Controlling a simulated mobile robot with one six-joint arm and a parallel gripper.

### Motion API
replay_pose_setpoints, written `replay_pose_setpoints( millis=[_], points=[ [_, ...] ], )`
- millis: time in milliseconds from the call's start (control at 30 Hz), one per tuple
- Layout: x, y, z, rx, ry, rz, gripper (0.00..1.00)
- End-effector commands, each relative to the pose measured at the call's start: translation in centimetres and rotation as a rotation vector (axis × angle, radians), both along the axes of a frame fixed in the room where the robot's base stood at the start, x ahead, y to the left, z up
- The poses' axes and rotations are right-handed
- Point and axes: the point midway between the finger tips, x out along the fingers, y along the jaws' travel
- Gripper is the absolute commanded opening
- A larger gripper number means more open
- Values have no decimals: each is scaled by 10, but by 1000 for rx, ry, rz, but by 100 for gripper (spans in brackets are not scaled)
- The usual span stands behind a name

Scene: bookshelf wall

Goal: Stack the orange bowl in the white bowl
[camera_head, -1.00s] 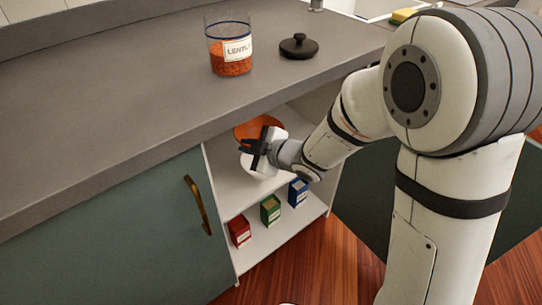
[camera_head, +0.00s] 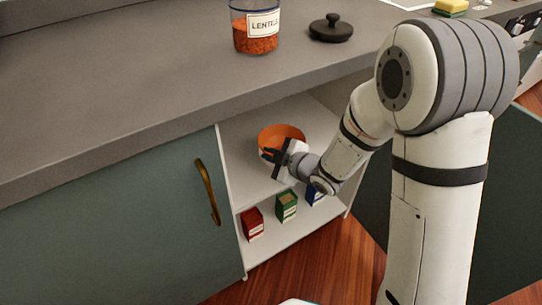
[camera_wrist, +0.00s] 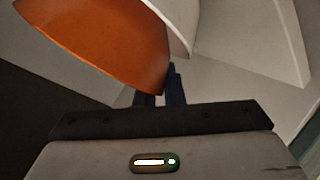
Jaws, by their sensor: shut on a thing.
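The orange bowl (camera_head: 284,132) is inside the open cabinet on the upper shelf level. It fills the upper left of the wrist view (camera_wrist: 105,45). My gripper (camera_head: 270,154) is at its near side, and its dark fingers (camera_wrist: 160,88) are shut on the orange bowl's edge. Part of the white bowl (camera_head: 264,151) shows just below the orange one, and its pale curved rim shows in the wrist view (camera_wrist: 178,25). The orange bowl overlaps the white bowl; I cannot tell if it rests inside. My gripper hides part of both bowls.
Red (camera_head: 252,223), green (camera_head: 287,206) and blue (camera_head: 314,194) boxes stand on the lower shelf. The countertop (camera_head: 150,105) overhangs the cabinet and carries a lentil jar (camera_head: 255,30) and a black lid (camera_head: 331,29). A closed door with a brass handle (camera_head: 207,191) is at left.

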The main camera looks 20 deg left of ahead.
Motion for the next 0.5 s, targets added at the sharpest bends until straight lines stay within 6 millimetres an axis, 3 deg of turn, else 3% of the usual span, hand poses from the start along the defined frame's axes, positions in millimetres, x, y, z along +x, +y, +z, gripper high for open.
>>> replay_pose_setpoints(
  millis=[500],
  points=[
    [1,-1,-8,3,-2,-2,0]
  ],
)
